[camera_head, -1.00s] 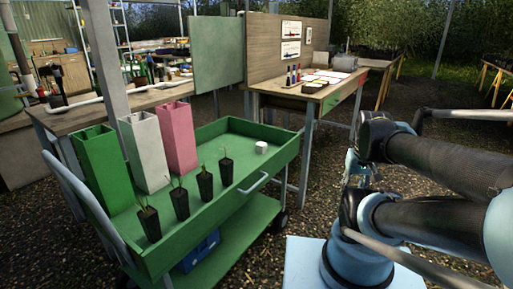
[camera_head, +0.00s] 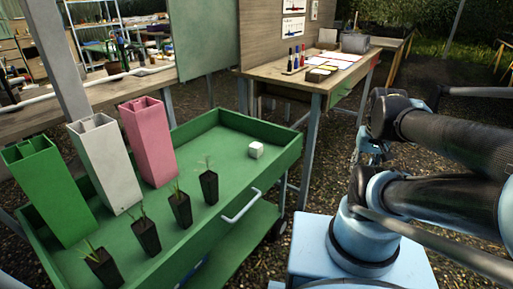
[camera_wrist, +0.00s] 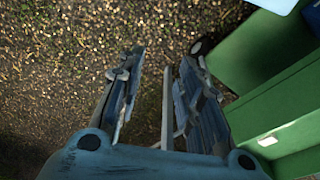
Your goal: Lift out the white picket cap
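A small white block (camera_head: 256,150), which looks like the white picket cap, sits on the bed of the green cart (camera_head: 225,135), towards its right end. It is apart from the cart walls. My gripper (camera_wrist: 165,55) is open and empty in the wrist view, its two fingers apart above the gravel. In the head view my gripper is mostly hidden by my arm, right of the cart and away from the block. The cart's green side also shows at the right of the wrist view (camera_wrist: 262,55).
Green (camera_head: 45,190), white (camera_head: 105,165) and pink (camera_head: 150,145) tall square tubes stand at the cart's left. Several black pots with seedlings, one here (camera_head: 209,187), line its near side. A wooden table (camera_head: 300,80) stands behind. Gravel lies between cart and table.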

